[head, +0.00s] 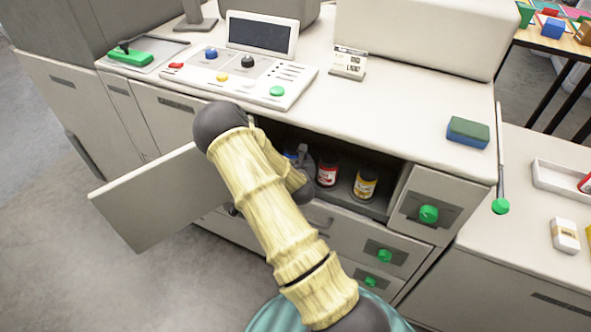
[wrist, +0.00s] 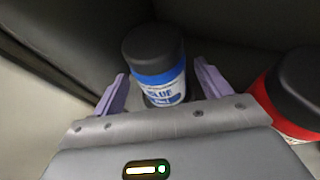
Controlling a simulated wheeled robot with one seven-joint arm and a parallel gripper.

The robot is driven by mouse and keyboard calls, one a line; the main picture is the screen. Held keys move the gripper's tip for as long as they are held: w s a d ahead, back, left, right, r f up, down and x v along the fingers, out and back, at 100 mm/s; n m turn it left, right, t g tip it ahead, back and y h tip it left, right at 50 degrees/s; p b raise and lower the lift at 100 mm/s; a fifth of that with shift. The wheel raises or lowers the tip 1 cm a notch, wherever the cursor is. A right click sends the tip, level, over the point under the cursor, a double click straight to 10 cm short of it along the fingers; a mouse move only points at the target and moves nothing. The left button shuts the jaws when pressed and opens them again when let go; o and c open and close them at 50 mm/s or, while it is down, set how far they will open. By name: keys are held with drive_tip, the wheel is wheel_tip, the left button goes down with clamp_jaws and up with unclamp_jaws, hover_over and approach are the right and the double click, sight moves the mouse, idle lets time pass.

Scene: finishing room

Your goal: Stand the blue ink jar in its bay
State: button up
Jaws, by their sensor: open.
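The blue ink jar (wrist: 158,65) has a dark lid, a blue band and a white label, and stands upright in the wrist view. My gripper (wrist: 160,85) is open, with one purple finger on each side of the jar. I cannot tell whether the fingers touch it. In the head view the blue jar (head: 290,156) shows only as a sliver of blue inside the open cupboard, mostly hidden by my arm. A red jar (head: 327,172) and a yellow jar (head: 364,184) stand to its right in the same cupboard.
The cupboard door (head: 150,197) is swung open to the left. The counter (head: 390,110) above holds a control panel (head: 240,75) and a sponge (head: 468,132). In the wrist view the red jar (wrist: 298,95) is close to the right finger, and dark walls are behind.

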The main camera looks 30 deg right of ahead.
drive_tip(key=v, duration=0.9)
drive_tip(key=shift+s+b, duration=0.3)
drive_tip(key=shift+b, duration=0.1)
drive_tip(key=shift+r, duration=0.1)
drive_tip(key=s+a+r+m+g+y, duration=0.2)
drive_tip(key=s+a+r+m+g, duration=0.3)
drive_tip(key=m, duration=1.1)
drive_tip(key=s+a+r+m+g+y, duration=0.2)
drive_tip(key=s+a+r+m+g, duration=0.3)
drive_tip(key=s+a+m, duration=0.4)
drive_tip(key=s+r+m, duration=0.1)
drive_tip(key=s+m, duration=0.1)
drive_tip(key=m, duration=0.5)
drive_tip(key=shift+s+y, duration=0.35)
drive_tip(key=shift+y, duration=0.05)
